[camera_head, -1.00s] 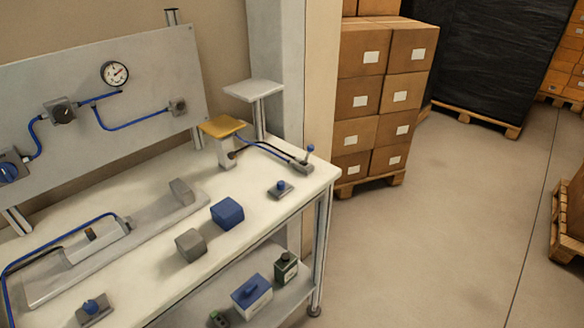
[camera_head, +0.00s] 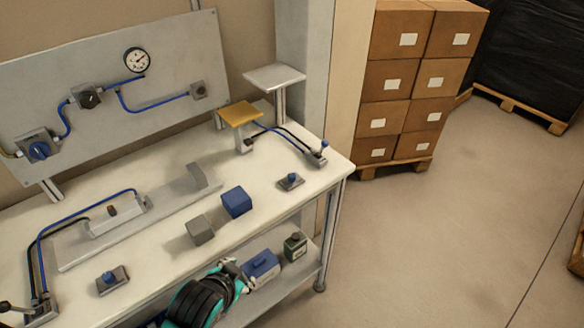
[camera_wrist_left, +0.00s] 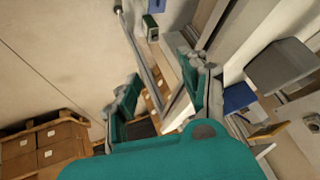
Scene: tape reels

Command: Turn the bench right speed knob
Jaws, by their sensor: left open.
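Two small blue knobs on grey base plates sit on the white bench (camera_head: 170,285). The right knob (camera_head: 291,180) is near the bench's right front edge, and the left knob (camera_head: 109,277) is near the front left. My left gripper (camera_head: 234,272), teal and black, is at the bench's front edge, below and left of the right knob and apart from it. In the left wrist view the left gripper (camera_wrist_left: 160,92) is open with nothing between its fingers. I cannot make out the right knob there. My right gripper is not in view.
A blue cube (camera_head: 236,202) and a grey cube (camera_head: 200,229) stand left of the right knob. A lever switch (camera_head: 321,154) is behind it. Open floor lies right.

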